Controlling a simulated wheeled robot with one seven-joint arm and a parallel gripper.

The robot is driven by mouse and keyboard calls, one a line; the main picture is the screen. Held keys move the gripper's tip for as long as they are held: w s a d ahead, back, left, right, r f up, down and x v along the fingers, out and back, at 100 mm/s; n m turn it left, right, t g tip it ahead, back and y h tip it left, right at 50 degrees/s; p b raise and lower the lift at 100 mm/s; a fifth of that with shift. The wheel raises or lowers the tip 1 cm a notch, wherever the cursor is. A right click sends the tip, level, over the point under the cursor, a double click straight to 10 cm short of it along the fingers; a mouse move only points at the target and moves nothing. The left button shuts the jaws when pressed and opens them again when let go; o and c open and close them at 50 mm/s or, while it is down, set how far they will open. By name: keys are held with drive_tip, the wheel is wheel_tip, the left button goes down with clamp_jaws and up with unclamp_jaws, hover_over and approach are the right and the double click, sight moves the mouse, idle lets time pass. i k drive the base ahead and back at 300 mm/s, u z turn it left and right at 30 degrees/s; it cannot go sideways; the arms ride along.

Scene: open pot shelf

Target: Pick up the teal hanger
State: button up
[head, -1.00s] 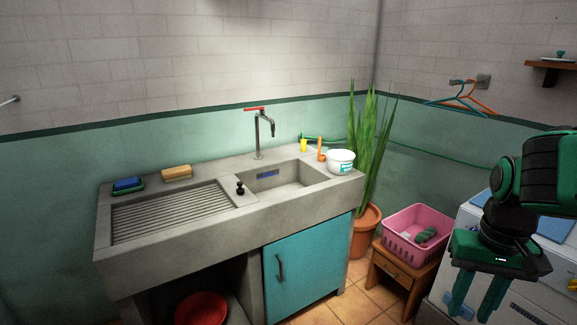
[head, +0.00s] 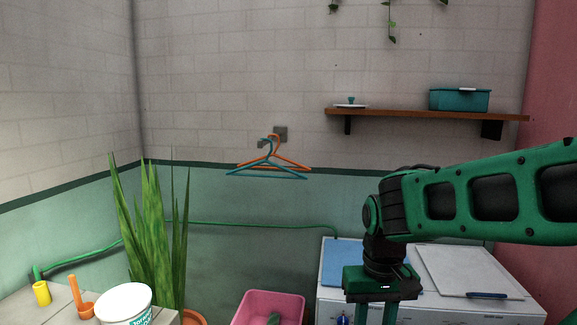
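The teal hanger (head: 266,175) hangs on a small wall hook (head: 280,132) in the head view, left of centre. An orange hanger (head: 291,161) hangs on the same hook, behind and overlapping it. My gripper (head: 376,315) is at the lower right, pointing down in front of the white washing machine, to the right of and below the hangers. Its two fingers are spread apart, with nothing seen between them. The fingertips are cut off by the bottom edge of the picture.
A wooden shelf (head: 430,114) with a teal box (head: 459,99) is on the wall to the right. A tall plant (head: 150,230) stands left of the hangers. A pink basket (head: 268,304) lies below them. A green hose (head: 220,225) runs along the wall. The wall around the hangers is clear.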

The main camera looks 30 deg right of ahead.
sight(301, 176)
drive_tip(key=z, duration=0.3)
drive_tip(key=i, duration=1.05)
drive_tip(key=z, duration=0.4)
